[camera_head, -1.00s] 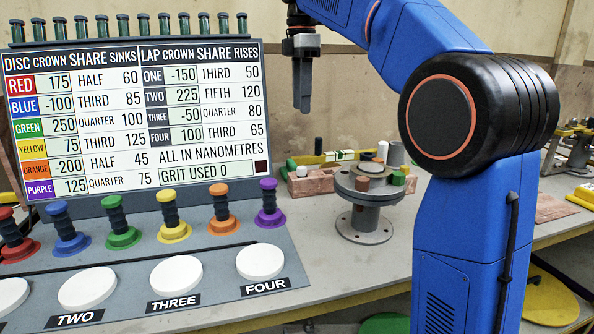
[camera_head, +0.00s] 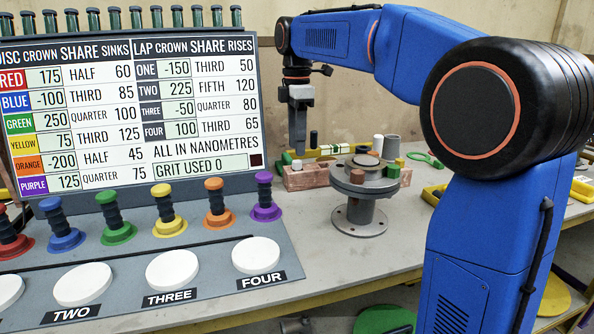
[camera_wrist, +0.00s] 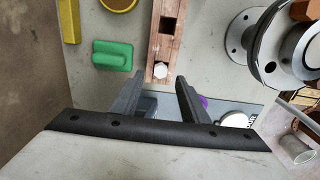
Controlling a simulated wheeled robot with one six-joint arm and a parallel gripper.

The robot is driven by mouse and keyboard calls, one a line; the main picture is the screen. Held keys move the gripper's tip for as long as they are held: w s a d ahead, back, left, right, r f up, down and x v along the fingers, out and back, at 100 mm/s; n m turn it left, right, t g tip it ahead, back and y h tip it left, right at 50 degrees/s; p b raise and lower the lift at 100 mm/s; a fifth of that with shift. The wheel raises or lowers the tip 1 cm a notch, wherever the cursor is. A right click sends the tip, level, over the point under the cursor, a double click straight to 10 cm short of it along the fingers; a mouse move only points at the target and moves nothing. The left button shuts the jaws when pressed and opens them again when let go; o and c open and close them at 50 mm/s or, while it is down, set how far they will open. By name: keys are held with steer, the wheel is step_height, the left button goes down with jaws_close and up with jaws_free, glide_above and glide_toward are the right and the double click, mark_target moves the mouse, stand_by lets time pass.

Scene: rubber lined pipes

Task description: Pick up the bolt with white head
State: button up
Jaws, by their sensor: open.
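A bolt with a white hexagonal head (camera_wrist: 160,70) sits in the end of a brown-red block (camera_wrist: 166,45) in the wrist view. In the head view, the small white head (camera_head: 297,164) shows at the near left part of the block (camera_head: 305,179). My gripper (camera_head: 298,150) points down just above that end. In the wrist view, its two dark fingers (camera_wrist: 159,77) are apart, with the white head appearing between and just beyond their tips. Nothing is held. The bolt's shank is hidden.
A grey round stand (camera_head: 360,213) with small parts on top is right of the block. A green piece (camera_wrist: 112,55) lies left of the block in the wrist view. The sign board (camera_head: 130,110) stands left of my gripper. Bare bench lies in front of the block.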

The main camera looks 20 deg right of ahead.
mark_target(298, 161)
steer(key=f, duration=0.4)
steer(key=shift+d+f, duration=0.2)
steer(key=shift+f, duration=0.2)
steer(key=shift+c, duration=0.3)
jaws_close()
steer(key=shift+r, duration=0.1)
